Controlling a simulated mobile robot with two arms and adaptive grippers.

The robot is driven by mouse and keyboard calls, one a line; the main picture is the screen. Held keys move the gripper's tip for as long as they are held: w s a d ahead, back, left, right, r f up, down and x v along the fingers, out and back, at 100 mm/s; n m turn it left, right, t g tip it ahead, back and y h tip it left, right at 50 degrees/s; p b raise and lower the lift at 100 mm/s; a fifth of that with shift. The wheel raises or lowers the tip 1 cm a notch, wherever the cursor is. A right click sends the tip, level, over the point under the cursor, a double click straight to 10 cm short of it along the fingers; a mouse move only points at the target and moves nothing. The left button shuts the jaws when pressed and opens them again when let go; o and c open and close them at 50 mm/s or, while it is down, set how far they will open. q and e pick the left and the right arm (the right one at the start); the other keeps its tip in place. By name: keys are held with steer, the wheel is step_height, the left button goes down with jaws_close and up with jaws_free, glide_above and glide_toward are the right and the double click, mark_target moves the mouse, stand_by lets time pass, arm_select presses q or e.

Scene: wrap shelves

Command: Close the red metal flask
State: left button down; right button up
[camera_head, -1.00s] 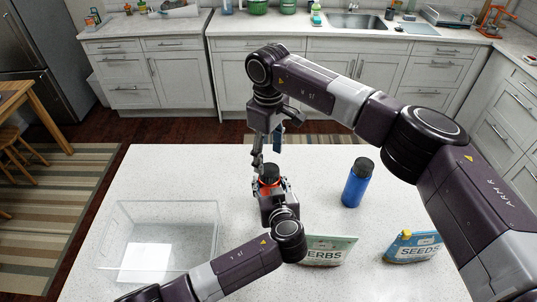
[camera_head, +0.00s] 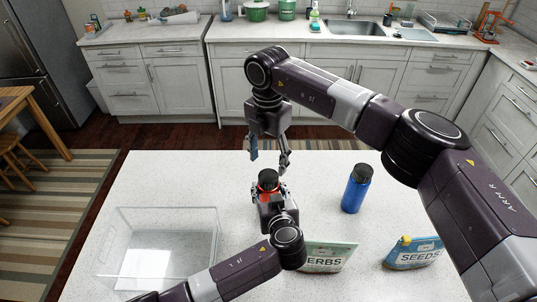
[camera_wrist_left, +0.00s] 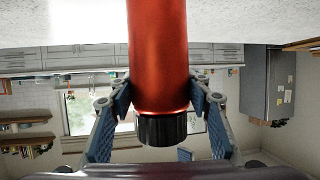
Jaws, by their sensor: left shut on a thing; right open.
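The red metal flask (camera_head: 269,186) stands near the middle of the white table, mostly hidden by my left gripper in the head view. Its black cap (camera_head: 268,174) sits on its mouth; I cannot tell whether it is tight. In the left wrist view the flask (camera_wrist_left: 158,60) appears upside down, with the black cap (camera_wrist_left: 161,129) at the bottom. My left gripper (camera_head: 268,191) is shut on the flask, a finger on each side. My right gripper (camera_head: 269,165) points down just above the cap, open and empty, its fingers apart.
A blue bottle with a dark lid (camera_head: 356,190) stands to the right. A herbs packet (camera_head: 327,256) and a seeds packet (camera_head: 413,252) stand near the front. A clear open box (camera_head: 115,252) is at the left. The table's right-front area lies under my right arm.

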mark_target(269, 176)
steer(key=n, duration=0.7)
steer(key=shift+r, duration=0.2)
steer(key=n, duration=0.5)
steer(key=shift+r, duration=0.15)
steer(key=n, duration=0.6)
steer(key=shift+r+n, duration=0.2)
steer(key=shift+n, duration=0.1)
steer(key=n, duration=0.6)
steer(key=shift+r+n, duration=0.2)
steer(key=shift+n, duration=0.1)
steer(key=shift+d, duration=0.1)
steer(key=shift+f, duration=0.1)
steer(key=shift+f, duration=3.95)
steer(key=shift+c, duration=0.3)
